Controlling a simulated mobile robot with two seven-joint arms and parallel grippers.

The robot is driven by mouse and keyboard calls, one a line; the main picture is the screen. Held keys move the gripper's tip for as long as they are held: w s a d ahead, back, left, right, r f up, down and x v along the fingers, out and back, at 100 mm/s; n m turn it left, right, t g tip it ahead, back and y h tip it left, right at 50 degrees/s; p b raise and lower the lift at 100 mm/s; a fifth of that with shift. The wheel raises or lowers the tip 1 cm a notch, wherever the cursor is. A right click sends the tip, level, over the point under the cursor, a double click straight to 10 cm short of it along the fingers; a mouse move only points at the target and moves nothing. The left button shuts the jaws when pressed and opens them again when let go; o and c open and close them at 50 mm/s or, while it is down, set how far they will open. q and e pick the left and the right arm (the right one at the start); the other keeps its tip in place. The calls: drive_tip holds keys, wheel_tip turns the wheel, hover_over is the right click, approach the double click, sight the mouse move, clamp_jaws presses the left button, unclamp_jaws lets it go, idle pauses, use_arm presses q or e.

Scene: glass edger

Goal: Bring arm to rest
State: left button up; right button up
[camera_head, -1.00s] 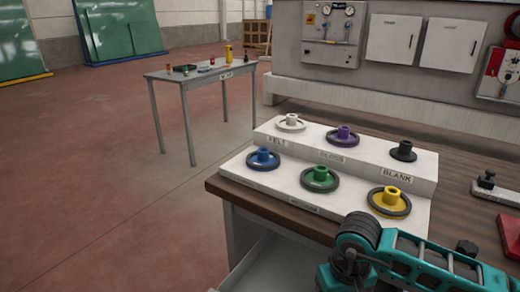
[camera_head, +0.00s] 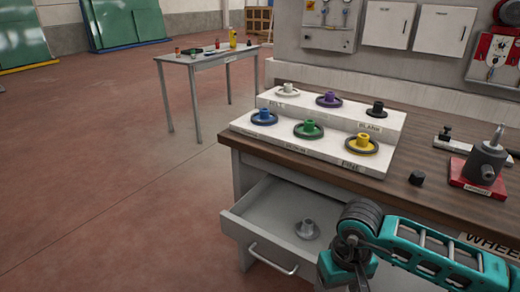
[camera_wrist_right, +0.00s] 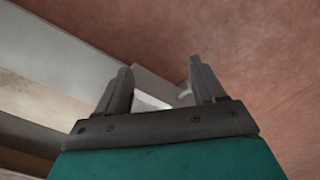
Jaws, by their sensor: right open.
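My teal right arm (camera_head: 410,250) comes in from the lower right of the head view, in front of the bench. Its gripper is not clearly visible there. In the right wrist view my right gripper (camera_wrist_right: 160,70) has its two dark fingers spread apart. Pale parts, probably of the drawer, show behind the gap between the fingers; I see nothing gripped. My left arm and gripper are not in view.
A stepped white rack (camera_head: 285,141) holds several coloured wheels. A red-based fixture (camera_head: 483,172) stands at the right. Red floor (camera_head: 90,190) is clear at left.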

drive_tip(key=s+a+r+m+g+y, duration=0.2)
drive_tip(key=s+a+m+y, duration=0.3)
drive_tip(key=a, duration=0.4)
drive_tip(key=s+a+r+m+g+y, duration=0.1)
drive_tip(key=s+a+r+m+y, duration=0.15)
drive_tip(key=a+m+y, duration=0.45)
drive_tip(key=a+r+m+t+y, duration=0.35)
drive_tip(key=r+m+y, duration=0.25)
drive_tip(key=m, duration=0.2)
drive_tip(key=w+d+f+m+t+h, duration=0.1)
drive_tip(key=w+d+m+t+h, duration=0.3)
drive_tip(key=m, duration=0.7)
drive_tip(key=w+d+f+m+t+h, duration=0.1)
drive_tip(key=d+f+m+t, duration=0.15)
drive_tip(key=m+t, duration=0.6)
drive_tip(key=w+d+f+m+t+h, duration=0.1)
drive_tip(key=w+d+m+t+h, duration=0.25)
drive_tip(key=m, duration=0.95)
drive_tip(key=s+d+f+m+g+h, duration=0.2)
drive_tip(key=s+d+f+m, duration=0.3)
drive_tip(key=f+m, duration=0.3)
drive_tip(key=s+d+f+m+g+h, duration=0.3)
drive_tip(key=s+d+f+m+h, duration=0.2)
drive_tip(key=f+m, duration=0.3)
drive_tip(key=d+m, duration=0.1)
drive_tip(key=m, duration=0.2)
drive_tip(key=shift+d+g, duration=0.35)
